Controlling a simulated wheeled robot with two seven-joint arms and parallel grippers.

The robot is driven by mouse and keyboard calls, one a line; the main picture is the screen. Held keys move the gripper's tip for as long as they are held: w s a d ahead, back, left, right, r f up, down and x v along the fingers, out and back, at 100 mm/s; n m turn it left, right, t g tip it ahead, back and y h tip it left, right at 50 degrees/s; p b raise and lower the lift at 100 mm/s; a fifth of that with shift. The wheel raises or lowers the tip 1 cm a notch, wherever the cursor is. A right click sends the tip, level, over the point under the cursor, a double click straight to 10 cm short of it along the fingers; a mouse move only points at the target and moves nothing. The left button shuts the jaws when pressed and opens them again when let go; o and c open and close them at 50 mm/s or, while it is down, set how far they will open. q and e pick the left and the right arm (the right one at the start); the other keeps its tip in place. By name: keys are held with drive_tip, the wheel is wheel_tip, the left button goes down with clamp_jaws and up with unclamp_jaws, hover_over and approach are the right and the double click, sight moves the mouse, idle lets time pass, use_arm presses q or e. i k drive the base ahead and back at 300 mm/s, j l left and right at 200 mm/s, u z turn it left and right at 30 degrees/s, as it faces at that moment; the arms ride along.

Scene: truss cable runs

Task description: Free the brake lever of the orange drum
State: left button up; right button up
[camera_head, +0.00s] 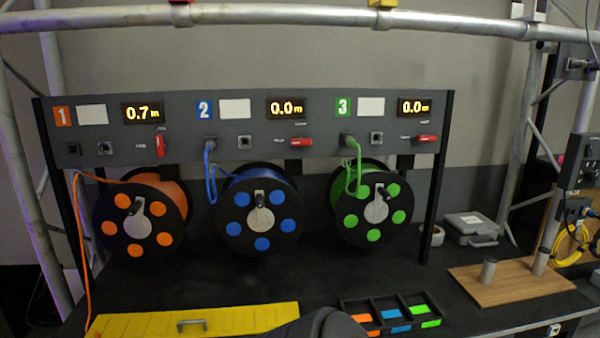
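The orange drum (158,240) hangs at the left under a grey panel. Its small red brake lever (160,146) on the panel above it stands upright, while the levers of the blue drum (301,142) and the green drum (427,139) lie horizontal. The print beside the levers is too small to read. The display of the orange drum (142,113) reads 0.7 m. The orange cable (82,250) runs from the drum to the left and down to the table. Neither gripper is in view; a dark rounded part, likely mine, shows at the bottom middle.
The blue drum (257,215) and green drum (371,208) hang to the right, their displays at 0.0 m. A yellow cover (195,321) and a sectioned tray (385,303) lie in front. A wooden board (510,283) and grey case (470,228) are right.

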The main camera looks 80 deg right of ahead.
sight(160, 144)
drive_tip(key=z, duration=2.5)
